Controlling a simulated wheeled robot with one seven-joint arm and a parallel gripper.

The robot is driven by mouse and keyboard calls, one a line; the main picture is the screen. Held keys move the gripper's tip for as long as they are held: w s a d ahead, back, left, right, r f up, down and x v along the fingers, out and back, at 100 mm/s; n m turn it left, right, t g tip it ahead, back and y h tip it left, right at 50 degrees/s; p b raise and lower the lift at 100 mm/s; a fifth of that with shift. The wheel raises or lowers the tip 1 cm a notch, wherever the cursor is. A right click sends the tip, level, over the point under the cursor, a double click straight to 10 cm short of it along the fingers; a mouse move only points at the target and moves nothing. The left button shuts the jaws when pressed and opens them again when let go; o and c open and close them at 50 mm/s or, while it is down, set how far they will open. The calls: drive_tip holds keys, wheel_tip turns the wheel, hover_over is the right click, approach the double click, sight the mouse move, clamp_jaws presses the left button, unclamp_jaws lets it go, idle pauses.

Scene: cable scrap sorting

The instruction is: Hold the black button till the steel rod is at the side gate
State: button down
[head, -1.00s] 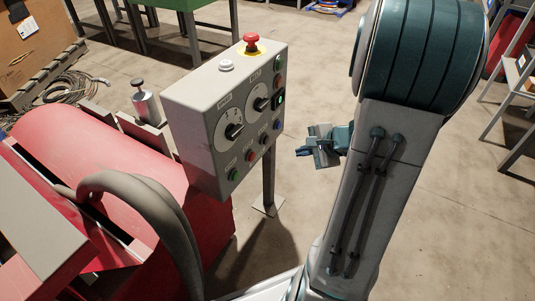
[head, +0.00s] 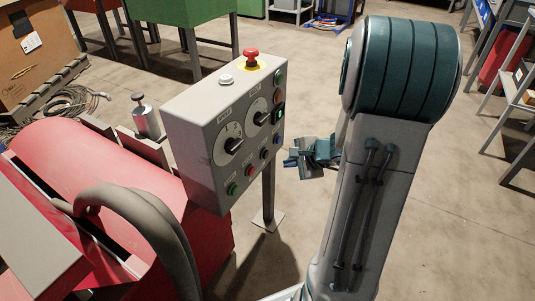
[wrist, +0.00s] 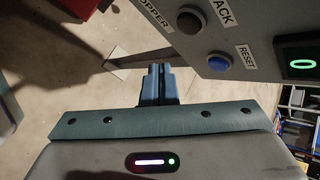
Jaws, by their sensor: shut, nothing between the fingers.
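The black button (head: 264,153) is on the front of a grey control box (head: 190,135), low on the right between a blue and a red button. In the wrist view the black button (wrist: 191,20) sits near a label ending in "ACK", above the blue button marked RESET (wrist: 218,62). My gripper (head: 287,162) is just right of the panel in the head view. Its fingers (wrist: 158,72) are shut and empty, apart from the black button in the wrist view. I cannot make out the steel rod or the side gate.
The box stands on a post with a floor plate (head: 268,219). A red machine (head: 100,165) with a thick grey hose is at left.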

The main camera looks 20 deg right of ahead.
sight(265, 154)
drive_tip(key=shift+w+a+b, duration=0.15)
drive_tip(key=shift+w+a, duration=0.45)
drive_tip(key=shift+w, duration=0.2)
drive_tip(key=shift+w+a+b, duration=0.15)
drive_tip(key=shift+w+a, duration=0.45)
drive_tip(key=shift+w, duration=0.15)
drive_tip(key=shift+w, duration=0.1)
idle(0.8)
drive_tip(key=shift+w+a, duration=0.2)
drive_tip(key=shift+a, duration=0.05)
